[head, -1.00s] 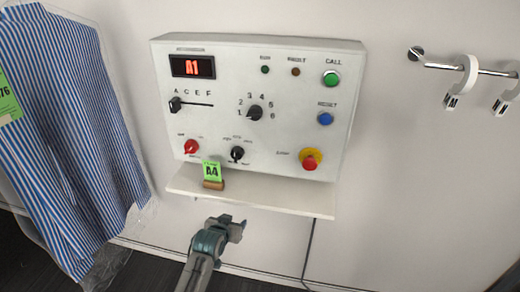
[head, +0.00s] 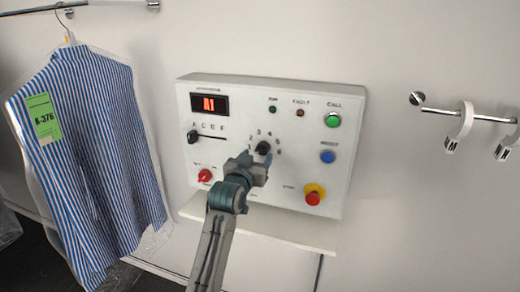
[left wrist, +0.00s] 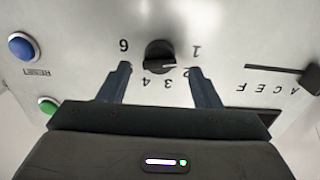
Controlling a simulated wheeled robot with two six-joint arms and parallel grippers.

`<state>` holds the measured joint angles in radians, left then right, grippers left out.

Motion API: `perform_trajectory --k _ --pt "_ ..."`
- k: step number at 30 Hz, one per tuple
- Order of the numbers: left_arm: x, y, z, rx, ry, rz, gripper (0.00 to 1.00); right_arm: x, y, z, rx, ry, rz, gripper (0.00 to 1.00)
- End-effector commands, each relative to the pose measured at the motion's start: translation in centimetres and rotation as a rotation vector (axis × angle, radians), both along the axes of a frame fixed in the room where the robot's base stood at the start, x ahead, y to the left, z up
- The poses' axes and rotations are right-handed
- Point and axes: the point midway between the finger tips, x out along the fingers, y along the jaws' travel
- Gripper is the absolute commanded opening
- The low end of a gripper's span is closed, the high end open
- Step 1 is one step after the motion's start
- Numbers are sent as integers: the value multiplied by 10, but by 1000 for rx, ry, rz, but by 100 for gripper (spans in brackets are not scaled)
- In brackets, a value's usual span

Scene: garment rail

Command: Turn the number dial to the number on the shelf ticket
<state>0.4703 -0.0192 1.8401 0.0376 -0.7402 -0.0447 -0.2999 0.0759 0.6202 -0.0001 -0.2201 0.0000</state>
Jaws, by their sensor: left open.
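The black number dial (head: 264,147) sits mid-panel, ringed by printed numbers. In the left wrist view, upside down, the dial (left wrist: 158,54) lies between my open fingers, with its white mark toward the 1 and 2 side. My left gripper (head: 257,161) is open at the dial; its fingers (left wrist: 158,70) stand either side of it, apart from it in the picture. Whether they touch it I cannot tell. The red display (head: 208,104) reads A1. The shelf ticket is hidden now behind my arm; earlier it read A4. My right gripper is not in view.
The panel also has a letter slider (head: 194,137), a red knob (head: 204,175), a green button (head: 333,120), a blue button (head: 327,157) and a red-yellow stop button (head: 314,195). The shelf (head: 300,235) juts out below. A striped shirt (head: 95,150) hangs at left.

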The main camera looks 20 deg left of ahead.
Motion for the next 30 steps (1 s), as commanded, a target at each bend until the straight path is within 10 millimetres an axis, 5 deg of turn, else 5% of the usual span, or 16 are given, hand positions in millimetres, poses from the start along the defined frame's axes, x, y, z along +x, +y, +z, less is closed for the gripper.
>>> perform_trajectory --k 7,18,25,30 --pt "30 -1 1 0 0 0 58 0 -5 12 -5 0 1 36" --pt "35 -1 -1 0 0 0 58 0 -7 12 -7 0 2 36" --pt "35 -1 -1 0 0 0 16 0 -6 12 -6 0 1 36" --pt "35 -1 -1 4 0 0 16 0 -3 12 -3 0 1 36"
